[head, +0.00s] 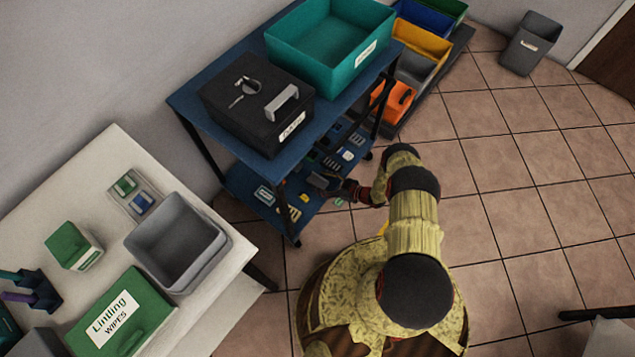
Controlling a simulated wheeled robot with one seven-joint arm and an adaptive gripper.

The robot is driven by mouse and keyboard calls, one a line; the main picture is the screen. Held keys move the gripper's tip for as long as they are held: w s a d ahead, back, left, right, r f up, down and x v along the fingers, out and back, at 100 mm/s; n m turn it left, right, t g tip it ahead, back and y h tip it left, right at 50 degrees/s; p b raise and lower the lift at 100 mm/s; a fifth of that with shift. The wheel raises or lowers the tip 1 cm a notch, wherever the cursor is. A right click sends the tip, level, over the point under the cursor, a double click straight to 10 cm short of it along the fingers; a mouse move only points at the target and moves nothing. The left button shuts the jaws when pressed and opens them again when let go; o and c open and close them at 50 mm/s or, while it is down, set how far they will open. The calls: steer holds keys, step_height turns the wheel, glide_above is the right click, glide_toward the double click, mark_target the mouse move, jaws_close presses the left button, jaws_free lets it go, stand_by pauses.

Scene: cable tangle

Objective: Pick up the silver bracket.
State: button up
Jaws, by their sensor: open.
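My gripper (340,189) is open. It reaches in over the front edge of the blue cart's lower shelf (240,187), low among small parts there. A small greyish piece (317,181) lies just left of the fingertips and may be the silver bracket, but it is too small and dark to be sure. I cannot tell whether the fingers touch it. The upper shelf hides part of the lower shelf.
Several small parts lie close together on the lower shelf. Above are a black box (240,120) with a silver handle (282,97) and a teal bin (330,40). An orange case (393,101) stands beside the cart.

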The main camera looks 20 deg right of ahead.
steer(key=shift+c, duration=0.9)
steer(key=c, duration=1.1)
steer(key=shift+c, duration=0.4)
steer(key=shift+r, duration=0.1)
